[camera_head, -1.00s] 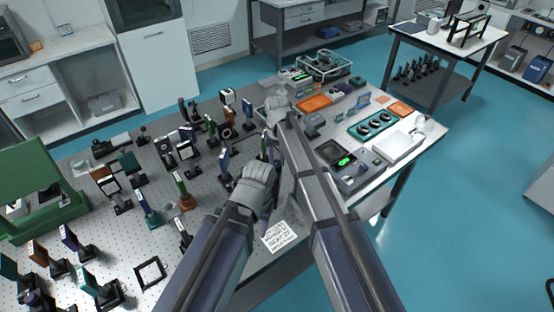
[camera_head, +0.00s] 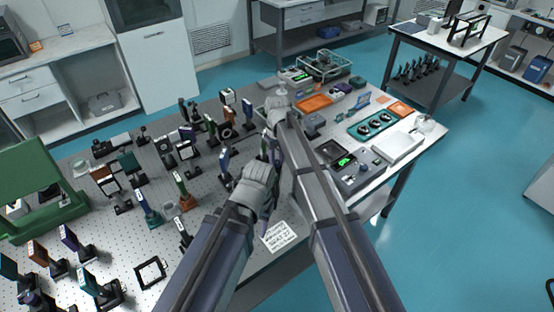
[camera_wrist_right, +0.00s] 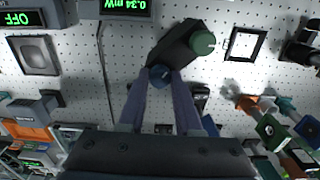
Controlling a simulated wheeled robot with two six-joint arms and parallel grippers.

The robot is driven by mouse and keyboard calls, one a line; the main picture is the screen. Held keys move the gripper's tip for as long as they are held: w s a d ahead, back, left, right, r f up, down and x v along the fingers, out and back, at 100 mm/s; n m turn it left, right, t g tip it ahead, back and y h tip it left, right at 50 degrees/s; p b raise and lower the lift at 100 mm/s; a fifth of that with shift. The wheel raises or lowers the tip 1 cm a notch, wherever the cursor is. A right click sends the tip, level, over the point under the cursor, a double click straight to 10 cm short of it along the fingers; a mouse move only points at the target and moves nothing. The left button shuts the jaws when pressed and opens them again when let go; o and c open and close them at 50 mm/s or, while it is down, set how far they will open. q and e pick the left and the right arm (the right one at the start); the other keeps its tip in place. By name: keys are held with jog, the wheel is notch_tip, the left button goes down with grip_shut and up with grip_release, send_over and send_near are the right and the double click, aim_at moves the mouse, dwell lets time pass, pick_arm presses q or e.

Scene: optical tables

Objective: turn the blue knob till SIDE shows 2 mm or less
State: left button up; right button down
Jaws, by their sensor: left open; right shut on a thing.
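In the right wrist view the blue knob (camera_wrist_right: 160,75) sits on a dark mount (camera_wrist_right: 178,45), with a green knob (camera_wrist_right: 204,42) at the mount's other end. My right gripper (camera_wrist_right: 161,80) is shut on the blue knob, one finger on each side. In the head view my right gripper (camera_head: 271,143) is over the breadboard, and my arms hide the knob. My left gripper (camera_head: 265,208) is open, lower in the head view, near the table's front edge. A screen with green marks (camera_head: 345,160) is too small to read there.
In the right wrist view one display (camera_wrist_right: 126,5) reads 0.34 mW and another (camera_wrist_right: 24,18) reads OFF. Several optic mounts (camera_head: 184,152) crowd the breadboard at left. A printed card (camera_head: 278,236) lies at the front edge. A white box (camera_head: 398,148) stands at right.

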aim_at(277, 161)
jog(key=c, duration=0.6)
grip_release()
jog(key=shift+r, duration=0.1)
notch_tip(277, 161, up, 8)
jog(key=p, duration=0.8)
jog(key=shift+f, duration=0.2)
